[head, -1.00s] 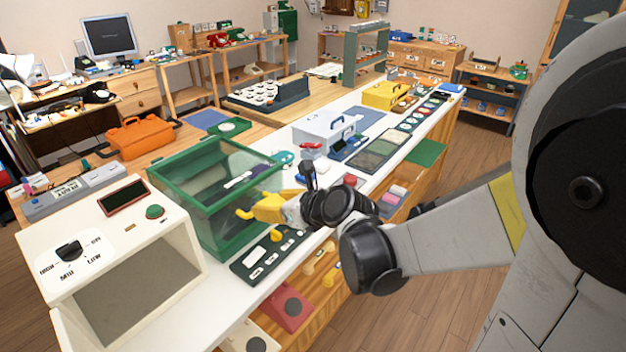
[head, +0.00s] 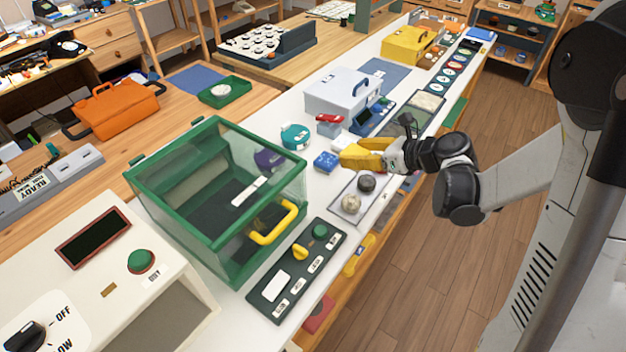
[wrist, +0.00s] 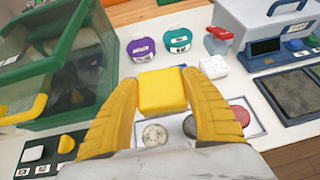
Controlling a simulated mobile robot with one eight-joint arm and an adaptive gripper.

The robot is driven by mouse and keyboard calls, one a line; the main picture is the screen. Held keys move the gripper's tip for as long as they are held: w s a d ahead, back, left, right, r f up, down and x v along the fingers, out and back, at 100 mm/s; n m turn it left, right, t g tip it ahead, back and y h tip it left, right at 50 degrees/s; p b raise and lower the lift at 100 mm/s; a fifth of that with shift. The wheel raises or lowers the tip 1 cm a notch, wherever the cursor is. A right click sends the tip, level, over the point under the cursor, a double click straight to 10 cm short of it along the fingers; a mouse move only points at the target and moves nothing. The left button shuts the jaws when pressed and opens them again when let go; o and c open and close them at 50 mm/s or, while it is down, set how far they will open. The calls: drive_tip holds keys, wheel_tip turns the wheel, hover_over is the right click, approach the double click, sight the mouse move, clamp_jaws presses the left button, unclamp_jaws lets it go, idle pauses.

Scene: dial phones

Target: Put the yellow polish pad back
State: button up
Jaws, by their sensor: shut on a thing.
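My gripper (wrist: 162,100) has yellow fingers and is shut on the yellow polish pad (wrist: 162,92), a block held between the fingertips in the wrist view. In the head view my gripper (head: 358,156) is over the white counter; the pad there blends with the yellow fingers. Below and beside the gripper lies a shallow pale tray (head: 376,207) with round pads in it. A pale speckled round pad (wrist: 154,134) and a red one (wrist: 239,115) show in the wrist view. A dark round pad (head: 367,183) shows in the head view. My fingers hide part of the tray.
A green-framed clear box (head: 215,275) with a yellow handle stands left of the gripper. A blue block (head: 325,161), a teal round container (head: 295,136) and a purple one (wrist: 141,48) stand nearby. A pale toolbox (head: 340,92) stands behind. A dark control panel (head: 298,270) lies in front.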

drive_tip(key=shift+a+f+n+g+y, duration=0.3)
drive_tip(key=shift+a+f+n, duration=0.2)
drive_tip(key=shift+a+f, duration=0.1)
drive_tip(key=w+a+f+b, duration=0.1)
drive_tip(key=a+f, duration=0.1)
drive_tip(key=a, duration=0.1)
drive_tip(key=w+a+f+b, duration=0.1)
drive_tip(key=a+f+b, duration=0.1)
drive_tip(key=a, duration=0.2)
drive_tip(key=w+a+f+b, duration=0.1)
drive_tip(key=a+f, duration=0.1)
drive_tip(key=a, duration=0.1)
drive_tip(key=shift+a+f+b, duration=0.35)
drive_tip(key=shift+f+b, duration=0.05)
wheel_tip(320, 180, down, 4)
drive_tip(key=shift+f+b, duration=0.1)
drive_tip(key=shift+b, duration=1.15)
drive_tip(key=o, duration=1.3)
drive_tip(key=shift+c, duration=0.2)
